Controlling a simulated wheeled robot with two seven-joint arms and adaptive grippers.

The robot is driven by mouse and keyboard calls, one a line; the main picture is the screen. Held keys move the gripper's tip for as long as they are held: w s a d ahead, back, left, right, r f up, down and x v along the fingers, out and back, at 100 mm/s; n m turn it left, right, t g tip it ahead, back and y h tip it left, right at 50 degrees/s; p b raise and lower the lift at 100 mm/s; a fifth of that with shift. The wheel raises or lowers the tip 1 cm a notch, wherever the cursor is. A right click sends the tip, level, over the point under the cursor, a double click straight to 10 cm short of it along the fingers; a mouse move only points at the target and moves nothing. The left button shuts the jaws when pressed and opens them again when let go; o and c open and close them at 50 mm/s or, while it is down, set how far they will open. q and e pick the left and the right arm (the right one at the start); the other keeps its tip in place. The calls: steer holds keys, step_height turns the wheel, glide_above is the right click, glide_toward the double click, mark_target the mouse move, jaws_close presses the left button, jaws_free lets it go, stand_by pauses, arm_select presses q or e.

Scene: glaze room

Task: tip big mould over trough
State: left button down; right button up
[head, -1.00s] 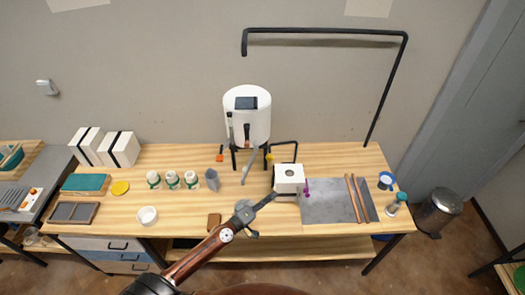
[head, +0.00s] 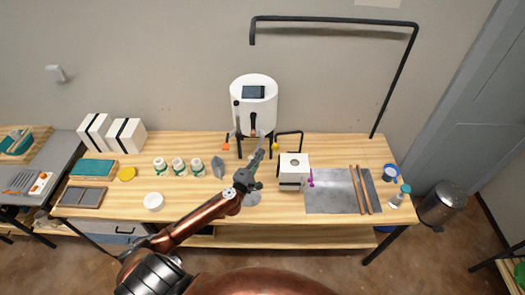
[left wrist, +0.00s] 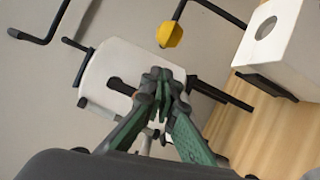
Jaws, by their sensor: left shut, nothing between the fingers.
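The big mould looks to be the white block (head: 294,163) with a round hole in its top and a dark band near its base. It stands upright on the table, right of my left gripper (head: 262,153), and also shows at the upper right of the left wrist view (left wrist: 268,30). The trough seems to be the grey flat area (head: 330,190) right of the mould, with two copper-coloured bars across it; its depth is unclear. My left gripper is shut and empty in front of the white tank's lower part, apart from the mould. My right gripper is out of view.
A white tank (head: 255,98) stands on dark legs behind my gripper. A yellow knob (left wrist: 170,35) on a dark bent bar is close by. A tall black frame (head: 335,20) rises behind.

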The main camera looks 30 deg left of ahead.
arm_select(q)
steer(key=w, duration=0.8)
steer(key=shift+w+a+r, duration=0.15)
steer(key=shift+a+r, duration=0.15)
steer(key=shift+a, duration=0.15)
